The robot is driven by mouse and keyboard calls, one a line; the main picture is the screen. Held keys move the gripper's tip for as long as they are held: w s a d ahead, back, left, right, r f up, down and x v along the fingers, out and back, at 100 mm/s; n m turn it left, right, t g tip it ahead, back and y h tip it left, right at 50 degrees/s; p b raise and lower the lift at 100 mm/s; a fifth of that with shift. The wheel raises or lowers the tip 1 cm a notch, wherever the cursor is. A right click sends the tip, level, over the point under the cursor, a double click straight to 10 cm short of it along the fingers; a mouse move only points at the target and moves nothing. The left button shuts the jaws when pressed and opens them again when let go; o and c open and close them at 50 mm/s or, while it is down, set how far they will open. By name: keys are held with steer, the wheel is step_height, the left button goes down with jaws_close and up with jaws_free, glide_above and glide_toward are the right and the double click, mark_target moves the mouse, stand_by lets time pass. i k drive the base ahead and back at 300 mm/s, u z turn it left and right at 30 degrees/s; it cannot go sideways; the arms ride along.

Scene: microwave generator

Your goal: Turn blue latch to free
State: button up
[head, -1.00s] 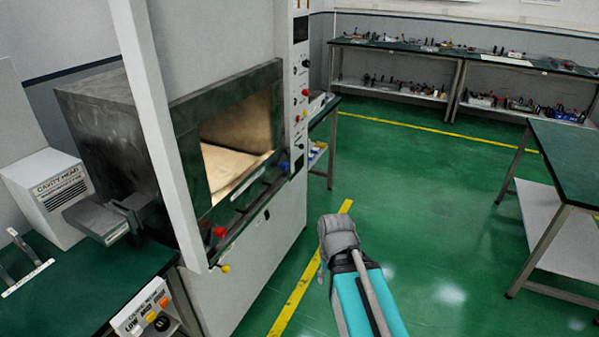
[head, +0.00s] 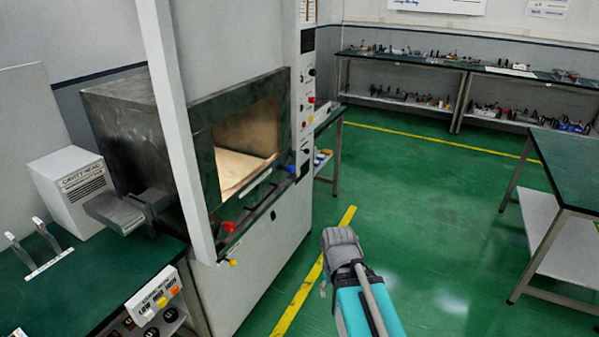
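The blue latch (head: 289,169) is small in the head view, at the right end of the ledge below the open microwave cavity (head: 247,145). A red knob (head: 229,227) sits at the ledge's near left end, with a yellow knob (head: 233,262) below it. The latch's exact angle is too small to tell. The grey end of my arm, with my gripper (head: 340,242), is over the green floor, to the right of the machine and nearer to me than the latch. It is apart from the latch. Its fingers are not clear, and I see nothing held.
A bench (head: 85,285) with a white cavity head box (head: 72,185) and a labelled control block (head: 155,294) stands at left. A narrow control panel (head: 306,95) rises behind the latch. A table (head: 572,165) stands at right. The floor between is clear.

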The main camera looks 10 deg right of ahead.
mark_target(287, 167)
steer(key=u, duration=0.1)
steer(key=i, duration=0.95)
